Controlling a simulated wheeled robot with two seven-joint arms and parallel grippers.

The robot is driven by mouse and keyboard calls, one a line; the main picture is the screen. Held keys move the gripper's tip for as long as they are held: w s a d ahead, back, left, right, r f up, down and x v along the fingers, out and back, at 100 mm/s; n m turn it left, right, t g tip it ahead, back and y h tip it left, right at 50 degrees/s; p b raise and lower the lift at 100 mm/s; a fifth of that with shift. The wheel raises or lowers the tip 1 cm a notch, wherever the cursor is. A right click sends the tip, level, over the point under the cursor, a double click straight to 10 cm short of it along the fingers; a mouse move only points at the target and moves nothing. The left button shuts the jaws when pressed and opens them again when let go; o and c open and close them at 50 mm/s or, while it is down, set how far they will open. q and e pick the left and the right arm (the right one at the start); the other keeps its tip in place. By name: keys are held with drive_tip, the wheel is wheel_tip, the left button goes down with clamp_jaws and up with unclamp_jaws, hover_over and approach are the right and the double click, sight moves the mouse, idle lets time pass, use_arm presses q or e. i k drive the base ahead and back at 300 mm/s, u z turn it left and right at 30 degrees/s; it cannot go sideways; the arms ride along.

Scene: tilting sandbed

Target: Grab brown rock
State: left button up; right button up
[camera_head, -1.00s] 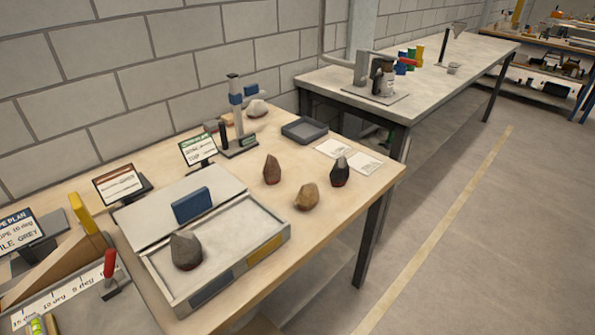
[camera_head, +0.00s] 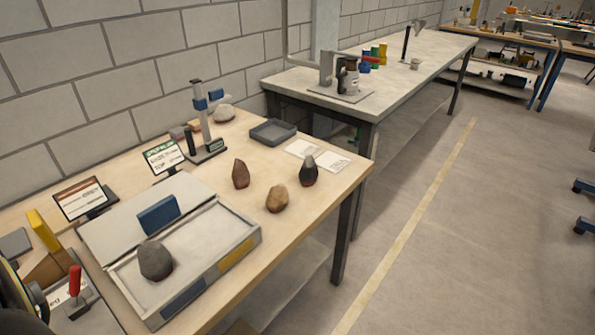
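A reddish-brown pointed rock (camera_head: 240,173) stands upright on the wooden table, right of the sandbed. A lighter tan-brown rock (camera_head: 277,199), rounder in shape, lies just to its right and nearer the table's front edge. A dark rock (camera_head: 309,171) with a reddish base stands further right, by white paper cards. A grey rock (camera_head: 155,260) sits in the shallow pale sandbed (camera_head: 246,226). Neither of my grippers is in view. A dark rounded part at the lower left corner may be part of my arm.
A grey tray (camera_head: 272,132) and a post stand (camera_head: 205,148) are behind the rocks. Sign cards (camera_head: 84,198) and a red-handled clamp (camera_head: 74,283) are at left. A second table (camera_head: 400,75) stands beyond.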

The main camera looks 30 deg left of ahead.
sight(240, 176)
drive_tip(key=z, duration=0.1)
drive_tip(key=i, duration=1.1)
drive_tip(key=u, duration=3.3)
